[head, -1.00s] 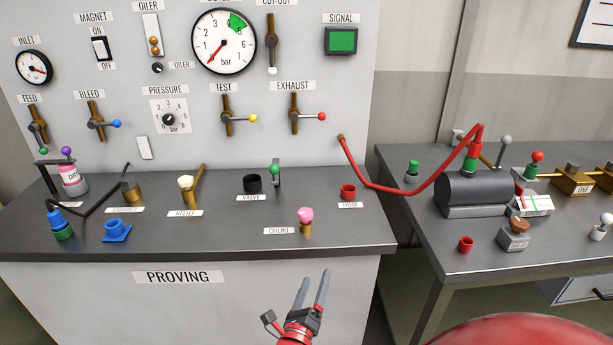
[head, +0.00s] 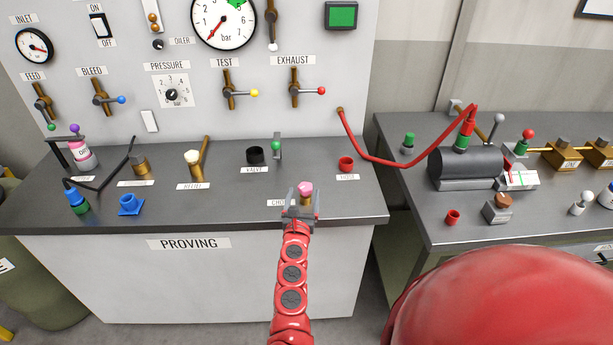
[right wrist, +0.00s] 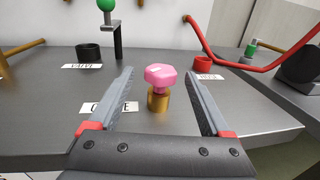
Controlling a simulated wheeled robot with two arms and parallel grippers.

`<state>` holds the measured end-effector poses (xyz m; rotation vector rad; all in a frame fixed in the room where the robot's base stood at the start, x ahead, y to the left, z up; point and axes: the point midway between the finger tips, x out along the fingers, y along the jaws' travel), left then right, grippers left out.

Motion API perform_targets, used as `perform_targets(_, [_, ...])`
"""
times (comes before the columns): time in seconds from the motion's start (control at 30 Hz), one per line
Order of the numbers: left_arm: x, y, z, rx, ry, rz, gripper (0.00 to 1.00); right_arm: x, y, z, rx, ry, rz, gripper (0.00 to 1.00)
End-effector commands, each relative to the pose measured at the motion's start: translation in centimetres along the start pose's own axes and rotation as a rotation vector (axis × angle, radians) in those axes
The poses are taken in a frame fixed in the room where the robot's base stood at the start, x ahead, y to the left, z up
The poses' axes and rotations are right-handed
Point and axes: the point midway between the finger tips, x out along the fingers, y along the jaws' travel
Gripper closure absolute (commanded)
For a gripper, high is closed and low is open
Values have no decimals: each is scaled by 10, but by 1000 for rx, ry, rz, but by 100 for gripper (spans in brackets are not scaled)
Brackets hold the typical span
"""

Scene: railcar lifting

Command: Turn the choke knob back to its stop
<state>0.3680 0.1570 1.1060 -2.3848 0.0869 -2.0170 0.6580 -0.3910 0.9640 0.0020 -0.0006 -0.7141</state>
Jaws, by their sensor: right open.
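The choke knob (head: 305,187) is a pink faceted cap on a brass stem, near the front edge of the proving bench (head: 345,208). In the right wrist view the pink knob (right wrist: 160,76) stands upright between my two open fingers, a little beyond or level with their tips. My right gripper (head: 303,195) is open and empty, with a gap on each side of the knob. It partly covers the CHOKE label (right wrist: 108,107). My left gripper is not in view.
Behind the knob stand a black valve cup (head: 256,155) with a green-knobbed lever (head: 276,146) and a red hose cup (head: 346,164). A red hose (head: 375,158) runs to the right bench's black cylinder (head: 466,164). The bench around the knob is clear.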

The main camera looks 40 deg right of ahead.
Motion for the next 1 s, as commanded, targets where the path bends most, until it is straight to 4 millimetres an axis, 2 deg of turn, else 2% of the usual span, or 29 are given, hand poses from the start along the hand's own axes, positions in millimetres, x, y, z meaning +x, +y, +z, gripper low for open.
perform_targets(0.03, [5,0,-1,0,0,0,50,12,-1,5,-5,-5,-1,18])
perform_targets(0.1, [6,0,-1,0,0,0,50,24,0,3,-5,-2,1,18])
perform_targets(0.33, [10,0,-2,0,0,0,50,57,0,2,-4,-4,1,18])
perform_targets(0.57, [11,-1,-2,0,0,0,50,71,-2,1,-3,-1,-4,18])
perform_targets(0.87, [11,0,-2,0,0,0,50,72,-2,0,-2,0,-4,18])
perform_targets(1.0, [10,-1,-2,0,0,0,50,72,-2,0,-2,0,-4,43])
